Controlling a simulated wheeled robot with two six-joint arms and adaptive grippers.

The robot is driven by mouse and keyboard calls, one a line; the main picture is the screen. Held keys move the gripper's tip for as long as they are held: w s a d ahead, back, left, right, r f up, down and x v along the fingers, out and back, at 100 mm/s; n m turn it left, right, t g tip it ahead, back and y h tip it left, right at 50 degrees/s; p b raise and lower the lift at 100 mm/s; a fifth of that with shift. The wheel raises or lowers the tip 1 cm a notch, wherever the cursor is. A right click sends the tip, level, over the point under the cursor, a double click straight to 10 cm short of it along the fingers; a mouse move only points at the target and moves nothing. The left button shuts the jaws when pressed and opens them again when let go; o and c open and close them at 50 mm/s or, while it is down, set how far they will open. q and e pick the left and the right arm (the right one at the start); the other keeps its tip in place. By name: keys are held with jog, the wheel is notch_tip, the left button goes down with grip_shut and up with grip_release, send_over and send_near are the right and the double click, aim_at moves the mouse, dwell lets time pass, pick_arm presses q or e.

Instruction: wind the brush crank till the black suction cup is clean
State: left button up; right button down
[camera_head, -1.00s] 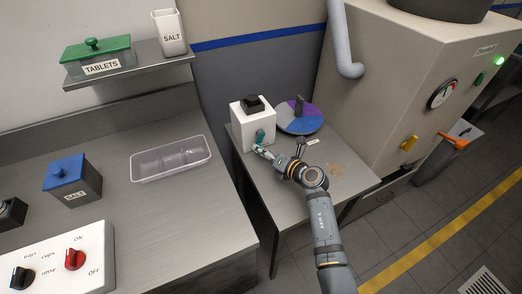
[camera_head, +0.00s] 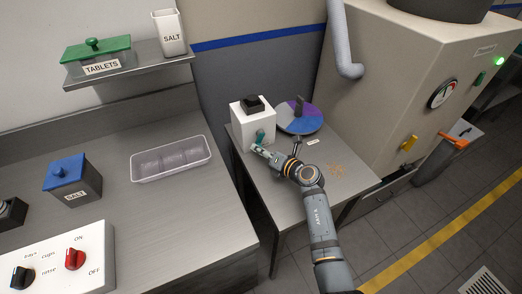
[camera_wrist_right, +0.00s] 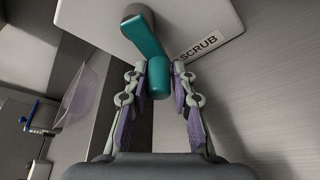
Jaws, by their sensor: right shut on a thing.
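The white scrub box (camera_head: 243,133) stands on the small side table, with a black piece (camera_head: 252,103) on top; I cannot tell whether this is the suction cup or how clean it is. A teal crank (camera_head: 260,136) is on the box's front face; it also shows in the wrist view (camera_wrist_right: 133,38), beside the SCRUB label (camera_wrist_right: 198,47). My right gripper (camera_head: 257,149) is at the crank. In the wrist view its fingers (camera_wrist_right: 157,76) are shut on the teal handle from both sides. My left gripper is in neither view.
A large beige machine (camera_head: 385,85) stands at right. A clear tray (camera_head: 140,178) sits on the left counter.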

jog(key=shift+r, duration=0.15)
jog(key=shift+s+a+r+m+y+p, duration=0.2)
jog(key=shift+a+m+y+p, duration=0.25)
jog(key=shift+m+y+p, duration=0.5)
jog(key=shift+s+a+r+m+t+y+p, duration=0.1)
jog(key=shift+a+r+m+t+y+p, duration=0.15)
jog(key=shift+m, duration=0.65)
jog(key=shift+s+a+r+m+t+y+p, duration=0.1)
jog(key=shift+a+r+m+t+y, duration=0.2)
jog(key=shift+m, duration=0.55)
jog(key=c, duration=1.2)
grip_release()
jog(key=shift+d, duration=0.1)
jog(key=shift+o, duration=0.2)
